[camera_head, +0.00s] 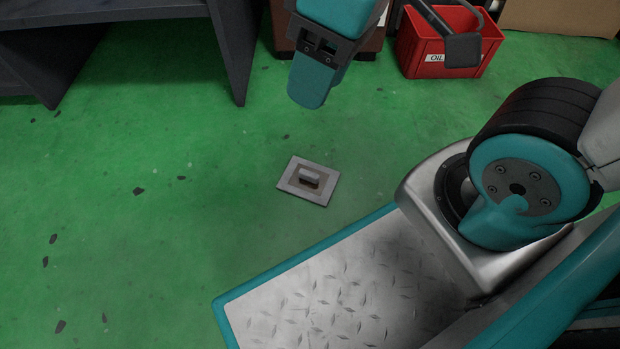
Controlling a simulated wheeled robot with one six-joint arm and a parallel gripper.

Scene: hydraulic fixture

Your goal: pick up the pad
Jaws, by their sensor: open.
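The plate lies on the green floor near the middle of the view. My gripper (308,97) hangs from the top edge, above and apart from the pad. It is open, with a teal finger pointing down and a dark bracket above it. I see it side-on, so the gap between the fingers is hidden. Nothing shows in it.
A red crate marked OIL (409,57) stands at the top right. A dark bench (228,50) stands at the upper left. My own metal deck fills the lower right. The green floor (150,240) left of the plate is clear apart from dark specks.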

